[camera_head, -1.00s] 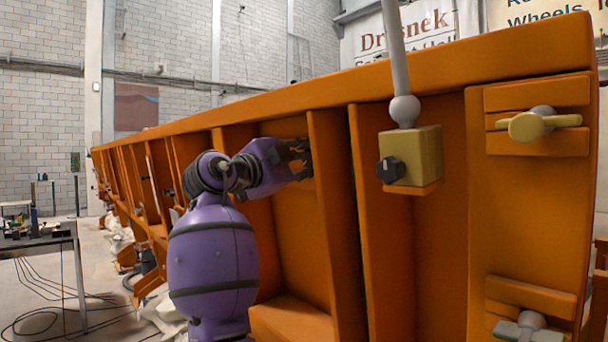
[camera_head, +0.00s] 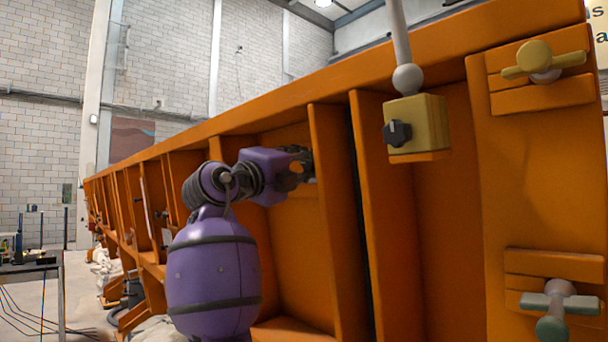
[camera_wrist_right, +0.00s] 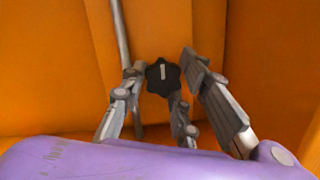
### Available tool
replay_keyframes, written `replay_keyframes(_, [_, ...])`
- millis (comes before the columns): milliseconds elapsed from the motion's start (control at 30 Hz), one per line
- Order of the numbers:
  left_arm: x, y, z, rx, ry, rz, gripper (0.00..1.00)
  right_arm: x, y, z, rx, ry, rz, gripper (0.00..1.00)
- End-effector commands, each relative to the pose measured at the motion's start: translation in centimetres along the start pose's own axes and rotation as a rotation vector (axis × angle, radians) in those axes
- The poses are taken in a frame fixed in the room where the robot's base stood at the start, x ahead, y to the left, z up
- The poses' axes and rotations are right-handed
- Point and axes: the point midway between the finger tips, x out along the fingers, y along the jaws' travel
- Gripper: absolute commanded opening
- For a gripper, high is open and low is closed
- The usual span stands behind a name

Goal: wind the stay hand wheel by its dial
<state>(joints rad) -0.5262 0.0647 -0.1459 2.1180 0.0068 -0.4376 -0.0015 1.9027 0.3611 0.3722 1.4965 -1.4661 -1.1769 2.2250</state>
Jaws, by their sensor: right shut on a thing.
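In the right wrist view a black lobed hand wheel (camera_wrist_right: 162,76) with a pale mark on its face sits between the fingers of my right gripper (camera_wrist_right: 160,85). The gripper is shut on it. A grey rod (camera_wrist_right: 121,35) runs up beside it. In the head view my right gripper (camera_head: 298,165) reaches into a bay of the orange frame, and the wheel it holds is hidden there. A similar black knob (camera_head: 397,132) sits on a yellow box (camera_head: 432,122) farther right, under a grey rod with a ball end (camera_head: 408,78). I cannot make out a dial scale. My left gripper is not in view.
The long orange ribbed wall (camera_head: 430,210) fills the right and middle, with upright ribs beside my right arm. A yellow T-handle (camera_head: 536,58) and a grey-green one (camera_head: 558,302) project at the right. A table (camera_head: 35,268) stands far left.

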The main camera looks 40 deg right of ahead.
Motion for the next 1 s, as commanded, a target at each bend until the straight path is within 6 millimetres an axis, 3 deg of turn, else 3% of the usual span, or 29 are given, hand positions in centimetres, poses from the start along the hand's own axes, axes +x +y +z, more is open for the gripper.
replay_keyframes(33, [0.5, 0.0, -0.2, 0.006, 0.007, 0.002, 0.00, 0.0, 1.1, -0.2, 0.007, 0.009, 0.013, 0.02])
replay_keyframes(667, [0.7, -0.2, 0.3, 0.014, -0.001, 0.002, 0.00, 0.0, 0.9, -0.1, 0.050, 0.008, 0.006, 0.02])
replay_keyframes(700, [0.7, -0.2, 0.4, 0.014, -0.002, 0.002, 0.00, 0.0, 0.9, -0.1, 0.050, 0.008, 0.006, 0.32])
replay_keyframes(800, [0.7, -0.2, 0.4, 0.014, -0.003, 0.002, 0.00, 0.0, 0.9, -0.1, 0.050, 0.008, 0.005, 0.43])
replay_keyframes(1000, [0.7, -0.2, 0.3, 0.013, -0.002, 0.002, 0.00, 0.0, 0.5, -0.1, 0.053, 0.006, 0.000, 0.43])
